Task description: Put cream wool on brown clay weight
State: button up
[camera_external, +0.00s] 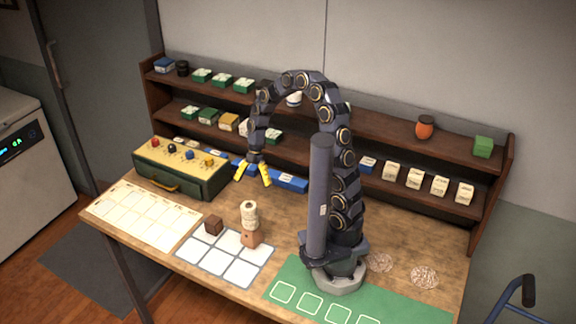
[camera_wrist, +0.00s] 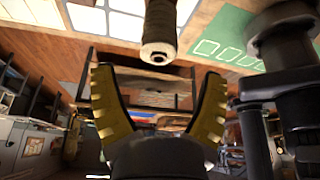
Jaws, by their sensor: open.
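A cream roll (camera_external: 249,211), which looks like the cream wool, stands upright on an orange-brown block (camera_external: 251,239) that looks like a clay weight. A darker brown cube (camera_external: 213,225) sits apart to its left, by the white-squared mat. My gripper (camera_external: 253,179) has yellow fingers spread open and empty, above and behind the roll. In the wrist view, my gripper (camera_wrist: 160,98) is open below a cylinder with a pale round end (camera_wrist: 158,53), apart from the fingers. It appears to be the same roll; its far end is cut off.
A mat with white squares (camera_external: 226,254) lies under or beside the blocks. A cream grid sheet (camera_external: 145,214) lies left, and a green mat (camera_external: 350,300) at the front right. A green box (camera_external: 181,171) with coloured knobs stands left. A loaded wooden shelf (camera_external: 375,125) runs along the back.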

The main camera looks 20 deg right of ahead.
jog(key=s+d+r+m, duration=0.3)
jog(key=d+m, duration=0.3)
jog(key=m, duration=0.3)
jog(key=s+d+r+m+t+h, duration=0.1)
jog(key=s+d+r+m, duration=0.2)
jog(key=s+d+m, duration=0.3)
jog(key=s+d+r+m+t+h, duration=0.1)
jog(key=s+d+r+m, duration=0.2)
jog(key=m, duration=1.1)
jog(key=shift+s+d+r, duration=0.3)
jog(key=shift+s+d, duration=0.7)
jog(key=shift+d, duration=1.35)
